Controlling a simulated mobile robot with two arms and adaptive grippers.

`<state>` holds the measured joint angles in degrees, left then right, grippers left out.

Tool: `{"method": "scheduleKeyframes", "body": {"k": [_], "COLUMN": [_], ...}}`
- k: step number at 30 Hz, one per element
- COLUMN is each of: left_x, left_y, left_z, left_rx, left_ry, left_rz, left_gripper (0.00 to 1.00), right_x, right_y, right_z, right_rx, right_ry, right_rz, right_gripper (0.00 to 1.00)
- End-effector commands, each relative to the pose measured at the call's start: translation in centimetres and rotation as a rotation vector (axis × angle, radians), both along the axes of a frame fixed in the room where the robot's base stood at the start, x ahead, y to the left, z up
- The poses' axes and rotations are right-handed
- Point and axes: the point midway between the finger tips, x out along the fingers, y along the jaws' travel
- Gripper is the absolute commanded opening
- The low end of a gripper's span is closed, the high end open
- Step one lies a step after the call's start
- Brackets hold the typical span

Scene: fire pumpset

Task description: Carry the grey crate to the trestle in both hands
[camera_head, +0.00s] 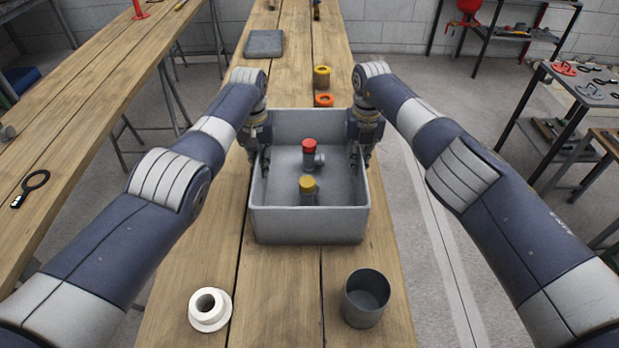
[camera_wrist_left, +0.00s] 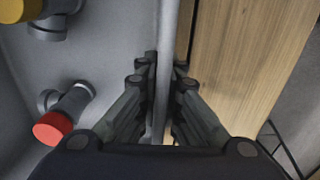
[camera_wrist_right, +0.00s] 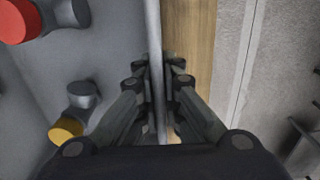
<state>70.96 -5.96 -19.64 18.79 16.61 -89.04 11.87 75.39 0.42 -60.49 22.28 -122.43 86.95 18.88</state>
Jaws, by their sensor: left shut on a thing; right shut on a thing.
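The grey crate (camera_head: 308,224) is over the middle plank table (camera_head: 280,290), level; I cannot tell whether it touches the planks. Inside it are a red-capped fitting (camera_head: 310,150) and a yellow-capped fitting (camera_head: 308,187). My left gripper (camera_head: 265,165) is shut on the crate's left wall, one finger inside and one outside; the wall also shows in the left wrist view (camera_wrist_left: 165,60). My right gripper (camera_head: 361,160) is shut on the right wall, which shows between the fingers in the right wrist view (camera_wrist_right: 154,60). Another long plank table on metal legs (camera_head: 90,90) stands at the left.
A white flanged part (camera_head: 210,309) and a dark grey cup (camera_head: 366,297) stand near the crate's front. Yellow (camera_head: 321,76) and orange (camera_head: 323,100) ring-like parts and a grey slab (camera_head: 264,43) lie behind it. A tool table (camera_head: 580,95) stands at the right.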

Motion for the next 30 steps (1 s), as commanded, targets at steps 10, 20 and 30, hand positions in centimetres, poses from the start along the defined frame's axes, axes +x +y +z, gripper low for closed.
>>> {"method": "scheduleKeyframes", "body": {"k": [10, 20, 30], "left_x": [0.2, 0.2, 0.1], "left_y": [0.0, 0.0, 0.0], "left_z": [0.9, 3.1, 5.2], "left_rx": [-0.001, -0.001, -0.001], "left_ry": [-0.005, -0.005, -0.005], "left_rz": [-0.001, -0.001, -0.001], "left_gripper": [0.00, 0.00, 0.00], "right_x": [0.1, 0.1, 0.1], "right_y": [0.1, 0.1, 0.1], "right_z": [0.9, 3.1, 5.2], "right_rx": [0.002, 0.001, 0.001], "right_ry": [-0.004, -0.004, -0.004], "right_rz": [0.001, 0.001, 0.001], "right_gripper": [0.00, 0.00, 0.00]}}
